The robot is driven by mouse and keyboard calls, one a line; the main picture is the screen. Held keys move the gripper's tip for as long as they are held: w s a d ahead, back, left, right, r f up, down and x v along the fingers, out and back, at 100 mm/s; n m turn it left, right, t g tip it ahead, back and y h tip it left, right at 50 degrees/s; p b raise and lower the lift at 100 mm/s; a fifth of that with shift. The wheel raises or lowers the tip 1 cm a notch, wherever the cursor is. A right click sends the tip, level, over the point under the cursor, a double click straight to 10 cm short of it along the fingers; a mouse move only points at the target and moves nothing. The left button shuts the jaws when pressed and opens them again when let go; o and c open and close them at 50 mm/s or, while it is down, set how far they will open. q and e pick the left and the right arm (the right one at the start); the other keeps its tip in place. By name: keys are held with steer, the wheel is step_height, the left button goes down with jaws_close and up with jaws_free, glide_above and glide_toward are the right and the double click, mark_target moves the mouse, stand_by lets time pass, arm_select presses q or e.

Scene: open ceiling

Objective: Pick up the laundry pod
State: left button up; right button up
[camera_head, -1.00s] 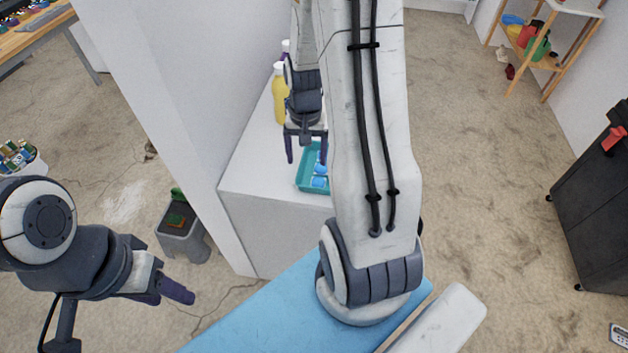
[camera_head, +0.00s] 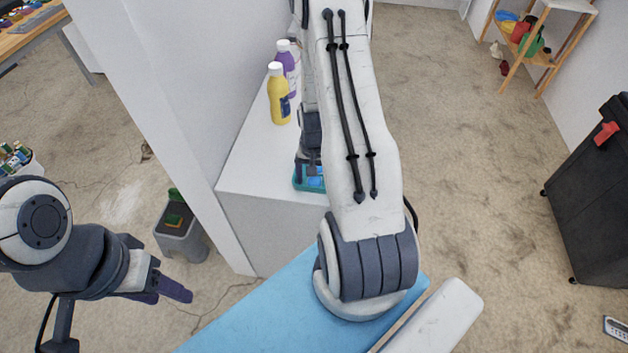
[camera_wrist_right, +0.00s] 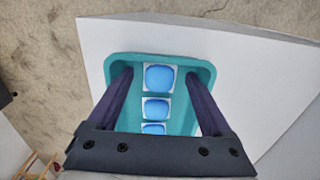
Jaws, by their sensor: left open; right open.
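Several blue and white laundry pods lie in a row in a teal tray. In the right wrist view, the farthest pod (camera_wrist_right: 159,77) is whole, the middle pod (camera_wrist_right: 155,108) is behind it, and a nearer pod (camera_wrist_right: 153,128) is partly hidden by my gripper. The teal tray (camera_wrist_right: 195,68) stands on a white counter. My right gripper (camera_wrist_right: 159,80) is open and empty, its fingers on either side of the row, over the tray. In the head view the tray (camera_head: 298,184) is mostly hidden by my right arm. My left gripper (camera_head: 172,292) is open and empty, far from the tray.
A yellow bottle (camera_head: 279,95) and a purple bottle (camera_head: 287,66) stand on the white counter (camera_head: 262,205) behind the tray, beside a white wall. A black cabinet (camera_head: 592,195) stands at right.

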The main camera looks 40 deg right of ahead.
steer(key=shift+f, duration=0.25)
jaws_close()
steer(key=shift+r, duration=0.1)
steer(key=shift+r, duration=0.55)
steer(key=r, duration=0.1)
steer(key=d+r, duration=0.1)
steer(key=r+b, duration=0.1)
steer(key=shift+s+d+r, duration=0.25)
steer(key=shift+d+r, duration=0.05)
steer(key=s+d+r, duration=0.1)
steer(key=d+r, duration=0.2)
steer(key=d, duration=0.1)
steer(key=s+d+r+b, duration=0.1)
steer(key=s+d+r, duration=0.1)
steer(key=d, duration=0.3)
steer(key=shift+s+d+r+b, duration=0.25)
steer(key=shift+s+r+b, duration=0.05)
steer(key=shift+r, duration=0.3)
